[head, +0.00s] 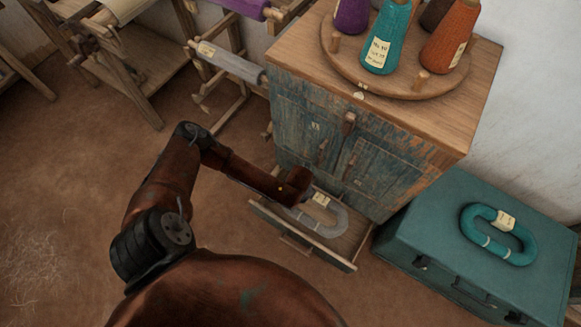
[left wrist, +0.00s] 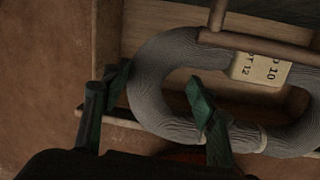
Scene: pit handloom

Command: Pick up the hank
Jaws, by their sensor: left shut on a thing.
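A grey hank (head: 337,222) with a cream label lies in the pulled-out drawer (head: 330,257) at the foot of the blue cabinet. My left gripper (head: 297,203) reaches down over the drawer's left part, and its fingers are largely hidden in the head view. In the left wrist view my left gripper (left wrist: 152,105) has its two green-black fingers on either side of the left end of the hank (left wrist: 175,62), shut on its strand. The hank still appears to be within the drawer. The right gripper is not in view.
The worn blue cabinet (head: 300,125) stands right behind the drawer, with yarn cones on a round board (head: 395,80) on top. A teal chest (head: 410,240) at the right bears a teal hank (head: 470,228). Wooden loom frames stand at upper left.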

